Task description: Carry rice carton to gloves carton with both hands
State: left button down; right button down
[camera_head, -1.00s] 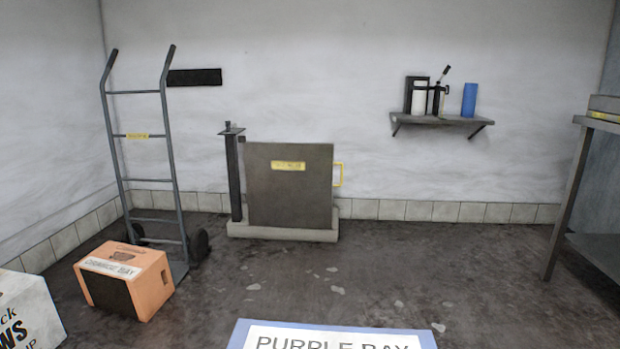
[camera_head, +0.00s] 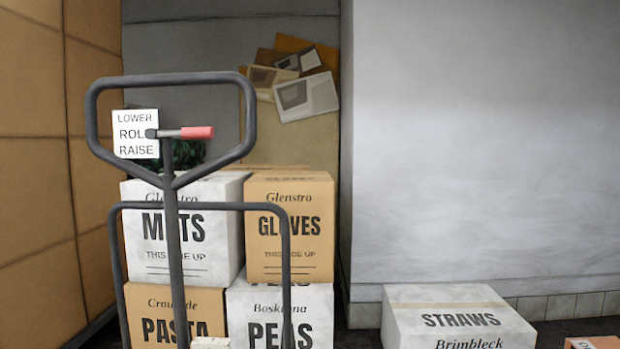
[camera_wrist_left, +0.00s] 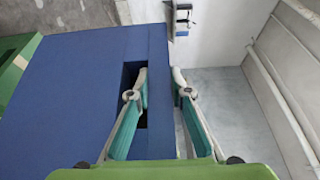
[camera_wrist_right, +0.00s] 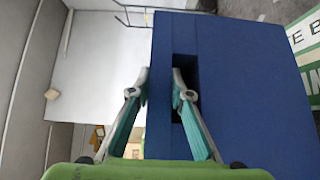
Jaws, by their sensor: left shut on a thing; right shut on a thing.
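The gloves carton (camera_head: 262,225) is brown and sits on top of a white peas carton (camera_head: 245,300), right of a white mats carton (camera_head: 135,220), in the head view. A blue carton shows in the left wrist view (camera_wrist_left: 80,100) and the right wrist view (camera_wrist_right: 250,100). No rice name is readable on it. My left gripper (camera_wrist_left: 159,85) is shut on its wall, one finger in a dark slot and the other outside. My right gripper (camera_wrist_right: 160,85) grips the opposite wall likewise. Neither gripper shows in the head view.
A pallet truck handle (camera_head: 169,78) stands in front of the stack. A pasta carton (camera_head: 145,305) is under the mats carton. A straws carton (camera_head: 455,300) lies to the right by a white wall. A brown panelled wall (camera_head: 30,170) bounds the left.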

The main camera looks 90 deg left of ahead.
aim_at(313, 180)
jog(key=u, duration=2.7)
jog(key=i+j+z, duration=0.1)
jog(key=i+z, duration=0.3)
jog(key=i, duration=0.25)
jog(key=i+l+z, duration=0.1)
jog(key=i+z, duration=1.1)
jog(key=i, duration=0.2)
jog(key=i+z, duration=0.3)
jog(key=i, duration=0.2)
jog(key=i+z, duration=0.2)
jog(key=i, duration=0.4)
jog(key=u, duration=0.9)
